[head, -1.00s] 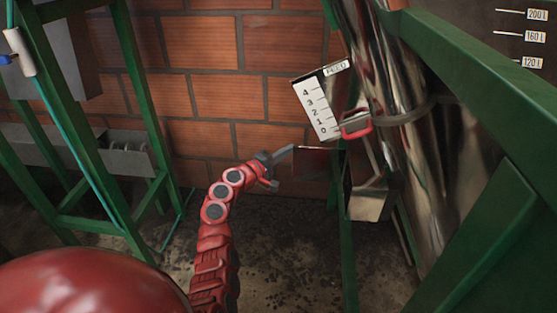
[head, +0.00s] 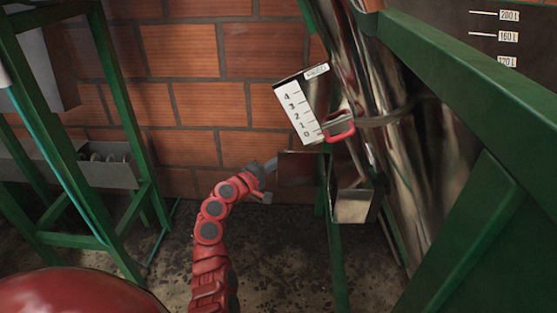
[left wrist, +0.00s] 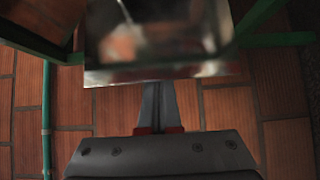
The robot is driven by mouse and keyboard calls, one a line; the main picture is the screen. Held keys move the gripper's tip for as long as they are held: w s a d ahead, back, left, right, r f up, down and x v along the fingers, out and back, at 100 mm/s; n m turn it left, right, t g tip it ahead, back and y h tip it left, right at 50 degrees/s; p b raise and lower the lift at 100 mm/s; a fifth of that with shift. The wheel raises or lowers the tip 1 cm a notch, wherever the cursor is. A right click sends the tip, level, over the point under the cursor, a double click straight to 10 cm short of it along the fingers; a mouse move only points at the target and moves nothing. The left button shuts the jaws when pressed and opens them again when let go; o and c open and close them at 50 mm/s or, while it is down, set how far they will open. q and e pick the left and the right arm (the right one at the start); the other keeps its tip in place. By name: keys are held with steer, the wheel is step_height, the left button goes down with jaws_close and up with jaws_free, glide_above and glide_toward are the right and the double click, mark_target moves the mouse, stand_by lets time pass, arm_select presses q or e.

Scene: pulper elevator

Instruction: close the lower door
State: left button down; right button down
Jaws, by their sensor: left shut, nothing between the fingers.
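The lower door appears to be the thin, shiny plate (head: 298,168) standing out to the left from the bottom of the metal chute, reflecting the bricks; it looks open. A small metal spout box (head: 352,206) sits just right of it. My left gripper (head: 271,166) is at the plate's left edge, its fingers together and empty. In the left wrist view, the shut fingers (left wrist: 159,88) point at the near edge of a blurred reflective metal surface (left wrist: 155,68), likely the same plate. I cannot tell whether they touch it. My right gripper is not in view.
A red handle (head: 338,127) sits beside a white numbered scale (head: 298,112) above the plate. The shiny metal chute (head: 385,140) and green frame beams (head: 455,95) fill the right. A green stand (head: 125,125) is at left. A brick wall (head: 200,105) is behind.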

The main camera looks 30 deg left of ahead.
arm_select(q)
steer(key=s+d+n+y+p, duration=0.1)
steer(key=s+n+y+p, duration=0.1)
steer(key=y+p, duration=0.1)
steer(key=s+d+n+y+p, duration=0.2)
steer(key=s+y+p, duration=0.1)
steer(key=p, duration=0.1)
steer(key=s+d+n+y+p, duration=0.1)
steer(key=s+n+y+p, duration=0.1)
steer(key=y+p, duration=0.1)
steer(key=shift+s+d+r+g+y+p, duration=0.25)
steer(key=shift+g+y+p, duration=0.15)
steer(key=shift+p, duration=0.2)
steer(key=s+d+n+g+y+p, duration=0.2)
steer(key=s+d+n+y, duration=0.2)
steer(key=d, duration=0.6)
steer(key=shift+s+f+n+g+y, duration=0.15)
steer(key=shift+f+n+g+y, duration=0.2)
steer(key=shift+y, duration=0.45)
steer(key=shift+s+r, duration=0.1)
